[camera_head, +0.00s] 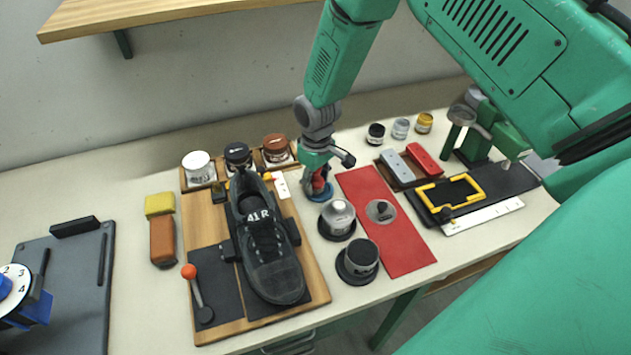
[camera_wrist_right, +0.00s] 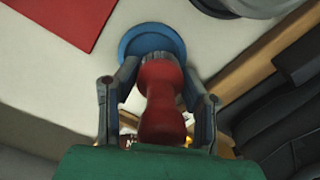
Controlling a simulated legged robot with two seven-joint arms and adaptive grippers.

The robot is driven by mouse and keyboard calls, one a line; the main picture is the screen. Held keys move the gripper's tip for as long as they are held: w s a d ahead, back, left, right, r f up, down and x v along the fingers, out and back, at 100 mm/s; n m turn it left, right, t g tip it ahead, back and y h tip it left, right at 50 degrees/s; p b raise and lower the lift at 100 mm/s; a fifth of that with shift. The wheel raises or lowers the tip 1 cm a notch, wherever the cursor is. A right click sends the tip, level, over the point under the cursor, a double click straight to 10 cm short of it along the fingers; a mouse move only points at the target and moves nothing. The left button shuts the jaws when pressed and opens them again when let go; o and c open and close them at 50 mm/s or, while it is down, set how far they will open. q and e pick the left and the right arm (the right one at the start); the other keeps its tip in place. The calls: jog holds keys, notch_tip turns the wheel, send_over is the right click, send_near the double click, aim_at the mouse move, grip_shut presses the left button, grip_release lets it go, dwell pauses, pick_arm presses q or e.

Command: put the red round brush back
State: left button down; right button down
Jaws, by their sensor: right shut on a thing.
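The red round brush (camera_wrist_right: 162,105) is between the two fingers of my right gripper (camera_wrist_right: 158,108) in the right wrist view. Its waisted red handle shows there, and a little of its red (camera_head: 318,182) shows in the head view. My right gripper (camera_head: 318,173) is shut on it, pointing down at the right edge of the shoe board. A round blue dish (camera_wrist_right: 152,38) lies at the brush's far end; it also shows in the head view (camera_head: 319,196). I cannot tell whether brush and dish touch. My left gripper is not in view.
A black shoe (camera_head: 270,262) on the wooden board (camera_head: 314,275) stands left of my gripper. Three jars (camera_head: 275,147) stand behind the shoe.

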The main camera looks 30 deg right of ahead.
jog(key=shift+f, duration=0.35)
jog(key=shift+d+f, duration=0.15)
jog(key=shift+d, duration=0.1)
jog(key=shift+d+f, duration=0.1)
jog(key=shift+d, duration=0.35)
jog(key=shift+d+f, duration=0.1)
jog(key=shift+f, duration=0.05)
jog(key=shift+s+f, duration=0.1)
jog(key=shift+s, duration=0.05)
jog(key=c, duration=1)
grip_release()
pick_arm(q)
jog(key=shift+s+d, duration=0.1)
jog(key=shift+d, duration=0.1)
pick_arm(e)
jog(key=shift+a, duration=0.55)
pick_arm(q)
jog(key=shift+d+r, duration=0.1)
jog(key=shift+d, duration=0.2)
pick_arm(e)
jog(key=shift+d, duration=0.35)
